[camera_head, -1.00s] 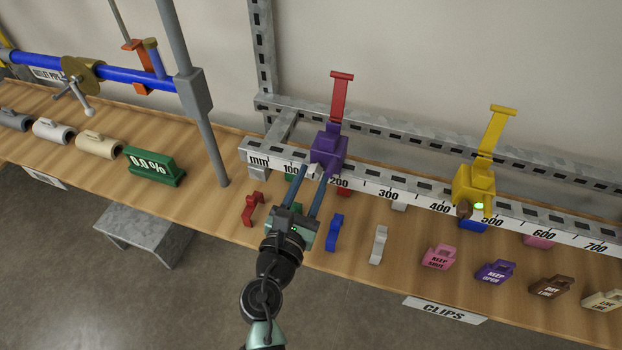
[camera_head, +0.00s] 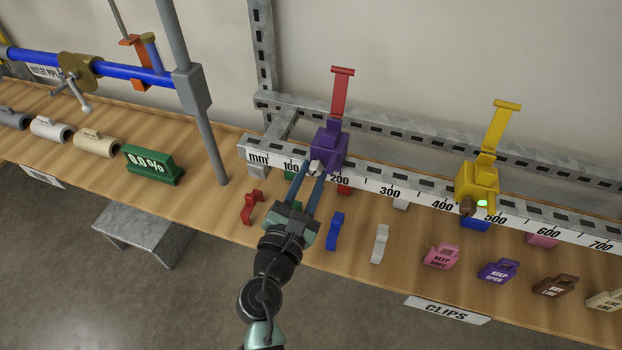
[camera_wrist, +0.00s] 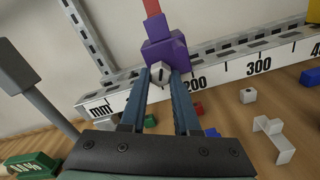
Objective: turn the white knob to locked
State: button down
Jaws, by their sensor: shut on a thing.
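The white knob (camera_wrist: 160,73) sits on the front of the purple block (camera_wrist: 164,52), with a dark mark on its face. In the head view the knob (camera_head: 316,168) shows small at the lower front of the purple block (camera_head: 328,146), which carries a red upright lever (camera_head: 341,92). My gripper (camera_head: 311,172) reaches up from below, its two long blue fingers on either side of the knob. In the wrist view my gripper (camera_wrist: 160,78) has its fingertips shut on the knob's sides. I cannot read any lock marking on it.
The purple block stands on a ruled metal rail (camera_head: 368,188). A yellow block with a lever (camera_head: 478,182) and green light stands farther right. Red, blue and white clips (camera_head: 380,243) lie on the bench below. A grey post (camera_head: 208,135) and green display (camera_head: 153,165) stand left.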

jog(key=m+b, duration=0.1)
jog(key=m, duration=0.2)
jog(key=shift+f+m+b, duration=0.1)
jog(key=shift+m+b, duration=0.25)
jog(key=shift+m, duration=0.05)
jog(key=m+b, duration=0.2)
jog(key=m, duration=0.1)
jog(key=shift+m, duration=0.3)
jog(key=m+b, duration=0.2)
jog(key=m, duration=0.1)
jog(key=shift+a+m, duration=0.1)
jog(key=shift+m, duration=0.3)
jog(key=m+b, duration=0.2)
jog(key=m, duration=0.1)
jog(key=shift+m, duration=0.3)
jog(key=m+b, duration=0.3)
jog(key=shift+m, duration=0.3)
jog(key=m+b, duration=0.2)
jog(key=m, duration=0.1)
jog(key=shift+r+m, duration=0.2)
jog(key=shift+m, duration=0.1)
jog(key=m+b, duration=0.3)
jog(key=m, duration=0.1)
jog(key=shift+r+m+b, duration=0.15)
jog(key=shift+m+b, duration=0.8)
jog(key=shift+m, duration=0.65)
